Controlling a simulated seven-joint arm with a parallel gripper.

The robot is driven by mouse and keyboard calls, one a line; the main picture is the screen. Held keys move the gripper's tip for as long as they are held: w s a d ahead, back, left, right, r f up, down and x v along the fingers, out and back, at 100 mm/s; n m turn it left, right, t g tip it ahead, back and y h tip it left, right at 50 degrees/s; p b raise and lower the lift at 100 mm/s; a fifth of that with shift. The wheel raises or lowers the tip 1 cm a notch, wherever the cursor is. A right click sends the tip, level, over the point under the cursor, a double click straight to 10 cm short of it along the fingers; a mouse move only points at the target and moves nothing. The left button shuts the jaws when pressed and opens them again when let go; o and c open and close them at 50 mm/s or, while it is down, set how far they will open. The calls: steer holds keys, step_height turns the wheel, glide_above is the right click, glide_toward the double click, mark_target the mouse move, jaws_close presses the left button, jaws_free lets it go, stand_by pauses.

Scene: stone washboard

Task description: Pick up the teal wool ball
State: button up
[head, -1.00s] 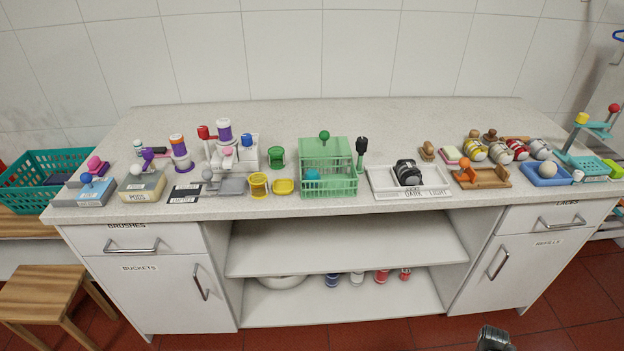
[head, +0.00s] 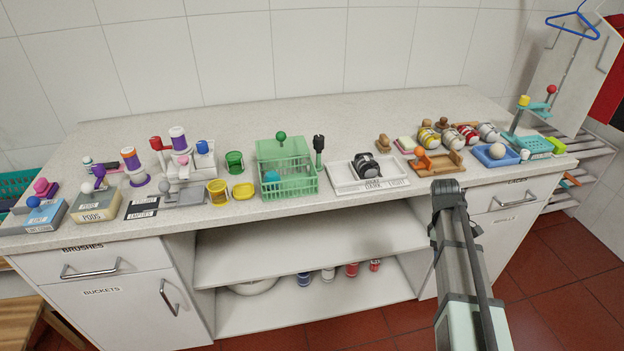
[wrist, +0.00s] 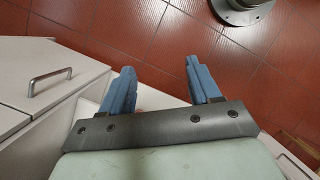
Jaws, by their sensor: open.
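A ball that looks teal-blue (head: 272,177) sits low in the green wire basket (head: 303,188), at the front left of a green box (head: 284,150) on the counter. The basket's bars partly cover it. My gripper (wrist: 162,68) is open and empty in the wrist view, its two blue fingers apart over red floor and the cabinet side. In the head view my arm rises in front of the counter's right half, away from the basket. I cannot make out the fingers there.
A black-handled brush (head: 319,150) stands right beside the basket. A yellow cup (head: 217,192) and yellow dish (head: 243,191) are to its left. A white tray (head: 340,184) holds a dark object on the right. The counter's back strip is clear. A cabinet handle (wrist: 50,83) shows in the wrist view.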

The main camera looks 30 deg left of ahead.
steer(key=w+a+r+n+t, duration=0.1)
steer(key=w+a+r+n, duration=0.15)
steer(key=a+r, duration=0.7)
step_height(320, 180, up, 19)
steer(key=n+y, duration=0.4)
steer(key=n, duration=0.1)
glide_above(273, 173)
steer(key=shift+t, duration=0.4)
steer(key=f, duration=0.8)
steer(key=shift+s+a+f, duration=0.2)
steer(key=shift+s, duration=0.1)
steer(key=shift+w+d+f, duration=0.1)
steer(key=shift+d+f, duration=0.05)
steer(key=shift+f, duration=1.15)
steer(key=shift+w+d+f, duration=0.1)
steer(key=shift+f, duration=1.2)
steer(key=c, duration=0.7)
steer(key=shift+r, duration=0.15)
